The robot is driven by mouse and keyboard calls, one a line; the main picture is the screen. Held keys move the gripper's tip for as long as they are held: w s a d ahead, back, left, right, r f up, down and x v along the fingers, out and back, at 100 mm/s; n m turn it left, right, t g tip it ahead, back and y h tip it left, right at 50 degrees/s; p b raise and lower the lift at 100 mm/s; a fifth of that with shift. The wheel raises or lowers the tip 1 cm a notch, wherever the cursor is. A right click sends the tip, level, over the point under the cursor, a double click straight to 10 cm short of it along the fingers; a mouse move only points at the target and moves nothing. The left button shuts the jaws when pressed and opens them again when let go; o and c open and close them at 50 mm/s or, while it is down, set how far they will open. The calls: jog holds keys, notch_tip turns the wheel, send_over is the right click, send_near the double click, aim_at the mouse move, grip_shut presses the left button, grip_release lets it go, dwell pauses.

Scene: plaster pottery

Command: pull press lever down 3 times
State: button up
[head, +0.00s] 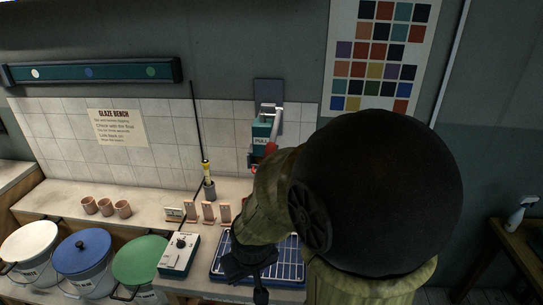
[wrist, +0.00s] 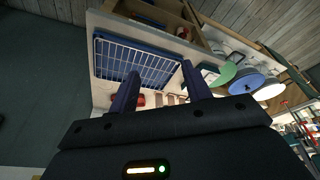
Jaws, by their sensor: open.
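The press (head: 262,130), a teal block marked PULL on a grey wall plate, is at the back of the bench in the head view. A red part (head: 271,148), perhaps the lever's grip, shows beside my arm; my arm hides the rest. My gripper (head: 260,283) is in front of the press, low over the blue rack. In the wrist view my gripper (wrist: 160,85) has its two dark fingers spread with nothing between them. The lever is not clearly seen in the wrist view.
A blue wire rack (head: 287,262) lies on the bench under my arm. A green control box (head: 180,254) stands left of it. Small tiles (head: 208,211), cups (head: 106,207) and lidded buckets (head: 84,250) are farther left. A spray bottle (head: 520,212) stands at right.

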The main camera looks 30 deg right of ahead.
jog(key=w+d+r+n+t+b, duration=0.1)
jog(key=w+d+r+n+t, duration=0.35)
jog(key=w+d, duration=0.35)
jog(key=w+d+r+n+t+b, duration=0.1)
jog(key=w+d+r+n+t, duration=0.3)
jog(key=w+d, duration=0.5)
jog(key=s+d+r+n+t+y+b, duration=0.1)
jog(key=s+d+r+n+t+y, duration=0.1)
jog(key=s+n+y, duration=0.3)
jog(key=s+d+r+n+t+y+b, duration=0.1)
jog(key=s+d+r+n+t+y, duration=0.2)
jog(key=s+d+n+y, duration=0.2)
jog(key=s+n+y, duration=0.1)
jog(key=s+n, duration=0.2)
jog(key=n, duration=0.1)
jog(key=shift+d, duration=0.25)
jog(key=shift+r, duration=0.15)
